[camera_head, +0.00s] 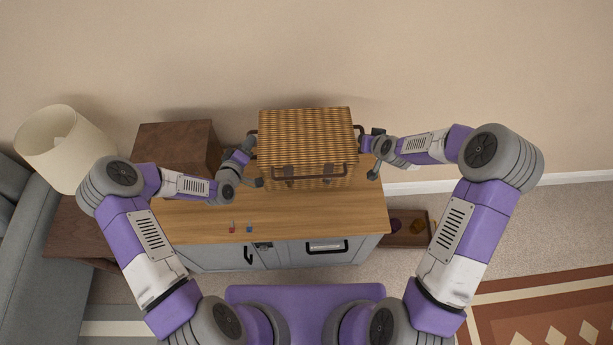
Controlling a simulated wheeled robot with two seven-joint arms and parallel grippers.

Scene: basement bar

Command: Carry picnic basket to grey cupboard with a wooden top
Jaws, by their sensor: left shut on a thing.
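The woven picnic basket (306,138), tan wicker with dark handles, is upright over the back right part of the wooden top (300,222) of the grey cupboard (218,258). Whether its underside touches the top is hard to tell. My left gripper (250,160) is at the basket's left side, shut on it. My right gripper (371,151) is at the basket's right side by the side handle; its fingers are too small and partly hidden to tell open from shut.
A brown wooden box (178,146) stands left of the basket. Small red (232,227) and blue (249,228) items lie near the top's front edge. A lamp (62,145) and grey sofa (38,235) are left. A low wooden tray (406,240) is on the floor right. The wall is behind.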

